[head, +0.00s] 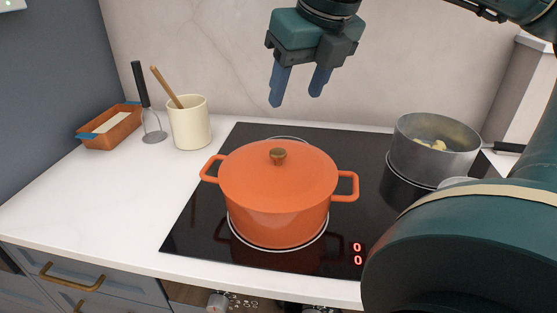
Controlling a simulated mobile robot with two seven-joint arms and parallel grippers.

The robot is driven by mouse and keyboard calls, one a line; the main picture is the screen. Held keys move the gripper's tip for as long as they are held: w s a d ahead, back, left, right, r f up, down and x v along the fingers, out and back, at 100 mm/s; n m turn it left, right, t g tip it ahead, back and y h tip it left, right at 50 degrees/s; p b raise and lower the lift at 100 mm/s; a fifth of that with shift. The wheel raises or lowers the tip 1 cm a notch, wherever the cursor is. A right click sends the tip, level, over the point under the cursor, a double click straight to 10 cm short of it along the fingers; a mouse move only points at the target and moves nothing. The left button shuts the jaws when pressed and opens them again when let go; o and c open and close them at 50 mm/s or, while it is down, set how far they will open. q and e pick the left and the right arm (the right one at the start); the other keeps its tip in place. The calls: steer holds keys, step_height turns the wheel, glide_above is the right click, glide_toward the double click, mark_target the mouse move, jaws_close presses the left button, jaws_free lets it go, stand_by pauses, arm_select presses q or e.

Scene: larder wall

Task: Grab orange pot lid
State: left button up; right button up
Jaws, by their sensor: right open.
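The orange pot lid (248,172) sits on the orange pot (275,220), with a brass-coloured round knob (278,156) at its centre. The pot has a loop handle on each side and stands on the black cooktop. My right gripper (298,98) is above and a little behind the lid, with its two blue fingers pointing down. The fingers are apart, and nothing is between them. My left gripper is not in view.
A grey saucepan (435,165) with food inside stands on the cooktop (200,225) at the right. A cream crock (190,128) with a wooden spoon, a masher (150,118) and a brown loaf dish (112,132) stand at the back left. The left counter (95,200) is clear.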

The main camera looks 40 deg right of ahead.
glide_above(278, 151)
steer(key=s, duration=0.2)
step_height(278, 151, down, 7)
steer(key=shift+s+x, duration=0.15)
steer(key=shift+x, duration=1.2)
steer(key=shift+s+x, duration=0.2)
steer(key=shift+x, duration=1.1)
steer(key=shift+a+f, duration=0.15)
steer(key=shift+a, duration=0.1)
steer(key=shift+c, duration=0.3)
jaws_close()
